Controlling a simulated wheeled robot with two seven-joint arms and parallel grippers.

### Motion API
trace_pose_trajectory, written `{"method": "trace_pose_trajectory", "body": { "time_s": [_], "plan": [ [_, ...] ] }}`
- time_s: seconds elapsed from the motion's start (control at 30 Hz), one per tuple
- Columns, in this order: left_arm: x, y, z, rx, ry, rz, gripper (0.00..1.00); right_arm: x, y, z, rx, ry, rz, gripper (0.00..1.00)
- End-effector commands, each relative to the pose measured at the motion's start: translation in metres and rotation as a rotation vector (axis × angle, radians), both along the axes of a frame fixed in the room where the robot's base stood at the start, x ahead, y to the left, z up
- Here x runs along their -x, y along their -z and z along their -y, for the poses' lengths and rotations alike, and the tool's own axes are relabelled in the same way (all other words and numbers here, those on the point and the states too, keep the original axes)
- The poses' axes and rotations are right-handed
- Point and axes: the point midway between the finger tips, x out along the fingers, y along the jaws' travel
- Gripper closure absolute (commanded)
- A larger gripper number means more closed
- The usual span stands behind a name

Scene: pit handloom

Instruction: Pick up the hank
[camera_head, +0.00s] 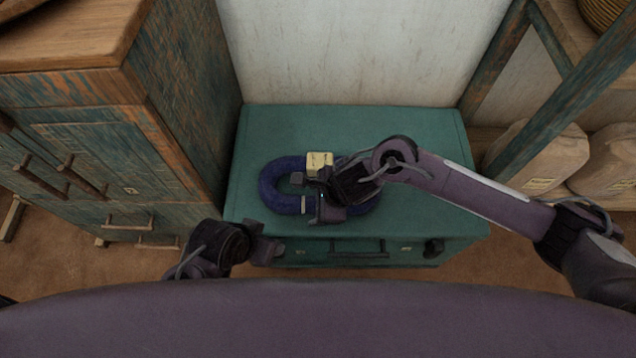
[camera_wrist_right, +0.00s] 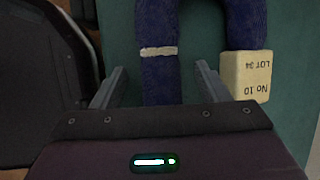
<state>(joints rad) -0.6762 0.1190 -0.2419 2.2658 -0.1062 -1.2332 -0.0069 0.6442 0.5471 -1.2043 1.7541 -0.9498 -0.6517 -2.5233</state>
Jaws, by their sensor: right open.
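The hank (camera_head: 268,190) is a thick dark-blue oval loop lying flat on the teal chest top (camera_head: 420,140). A cream tag reading "No 10 LOT 34" (camera_head: 320,160) sits on its far side, and a pale tie band (camera_wrist_right: 158,51) wraps one strand. My right gripper (camera_head: 308,198) is over the hank and hides its middle and part of its right side. In the right wrist view its open fingers (camera_wrist_right: 161,85) stand on either side of the banded strand, with gaps visible. My left gripper (camera_head: 264,250) is by the chest's front edge, apart from the hank; its jaw opening is unclear.
A weathered wooden cabinet (camera_head: 170,100) stands close on the left. A pale wall (camera_head: 360,50) is behind the chest. A teal wooden frame (camera_head: 570,95) and several sacks (camera_head: 535,160) are on the right. The chest top's back and right are clear.

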Motion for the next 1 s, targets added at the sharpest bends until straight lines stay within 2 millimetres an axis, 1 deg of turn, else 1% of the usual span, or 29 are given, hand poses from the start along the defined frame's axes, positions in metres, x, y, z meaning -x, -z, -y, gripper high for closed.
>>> {"method": "trace_pose_trajectory", "body": {
  "time_s": [0.03,0.1,0.4,0.67,0.7,1.0],
  "plan": [
    [-0.0001,0.0015,0.0013,0.003,0.002,0.005,0.40,-0.0004,0.0051,-0.0020,0.000,0.000,-0.001,0.32],
    [-0.0007,0.0010,0.0023,0.007,0.004,0.011,0.40,-0.0015,0.0074,-0.0027,0.001,0.001,0.000,0.32],
    [-0.0012,0.0005,0.0027,0.008,0.004,0.013,0.40,-0.0017,0.0071,-0.0029,0.000,0.001,0.001,0.32],
    [-0.0011,0.0038,0.0026,0.007,0.004,0.012,0.40,-0.0016,0.0091,-0.0028,0.000,0.000,0.001,0.32],
    [-0.0010,0.0039,0.0026,0.007,0.004,0.012,0.40,-0.0015,0.0090,-0.0029,0.000,0.000,0.001,0.33],
    [-0.0009,0.0032,0.0025,0.007,0.004,0.011,0.40,-0.0017,0.0084,-0.0029,0.000,0.001,0.001,0.72]
  ]
}}
